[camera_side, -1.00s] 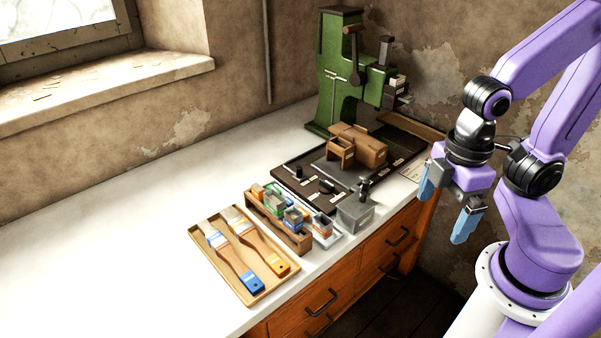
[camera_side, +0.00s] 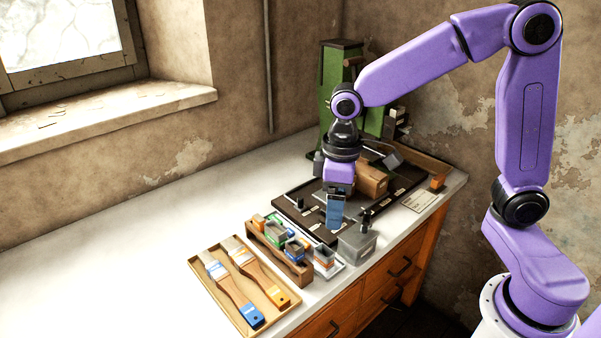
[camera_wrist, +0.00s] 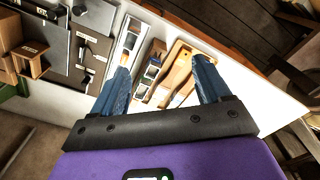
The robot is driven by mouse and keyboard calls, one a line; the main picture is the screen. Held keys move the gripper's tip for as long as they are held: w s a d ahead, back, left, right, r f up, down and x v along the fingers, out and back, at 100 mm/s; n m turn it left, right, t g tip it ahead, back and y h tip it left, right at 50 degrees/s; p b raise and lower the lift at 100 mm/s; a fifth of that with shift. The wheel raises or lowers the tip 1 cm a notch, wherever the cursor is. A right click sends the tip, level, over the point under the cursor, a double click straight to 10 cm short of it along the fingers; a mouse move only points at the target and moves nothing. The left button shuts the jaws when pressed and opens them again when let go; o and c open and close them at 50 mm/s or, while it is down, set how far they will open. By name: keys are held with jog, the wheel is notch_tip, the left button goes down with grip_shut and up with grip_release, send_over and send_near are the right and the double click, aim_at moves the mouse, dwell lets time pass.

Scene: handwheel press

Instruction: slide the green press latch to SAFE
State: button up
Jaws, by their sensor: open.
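The green press (camera_side: 343,75) stands at the back of the bench, partly hidden behind my arm. I cannot make out its latch or any SAFE mark. A dark board (camera_side: 290,207) with small black knobs and pale labels lies in front of the press; it also shows at upper left in the wrist view (camera_wrist: 91,62). My gripper (camera_side: 335,222) is open, pointing down above the board's front part, and it hides some of the board. In the wrist view, my gripper (camera_wrist: 162,66) shows both blue fingers apart with nothing held between them.
A brown block (camera_side: 371,180) sits on the board beside my gripper. A grey box (camera_side: 357,245) stands at the front edge. A wooden rack (camera_side: 283,262) of small tins and a brush tray (camera_side: 215,285) are nearer the camera. The left of the bench is clear.

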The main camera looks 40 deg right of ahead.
jog(key=w+d+f+m, duration=0.2)
jog(key=w, duration=0.5)
jog(key=w+d+f+m, duration=0.1)
jog(key=w+f+m, duration=0.1)
jog(key=w, duration=0.6)
jog(key=m, duration=0.3)
send_near(301, 197)
jog(key=shift+a+f, duration=0.25)
jog(key=shift+a, duration=0.2)
jog(key=shift+w+d+f+m, duration=0.1)
jog(key=shift+d+f+m, duration=0.1)
jog(key=shift+d+m, duration=0.1)
notch_tip(301, 197, down, 10)
jog(key=shift+r, duration=0.2)
jog(key=c, duration=1.4)
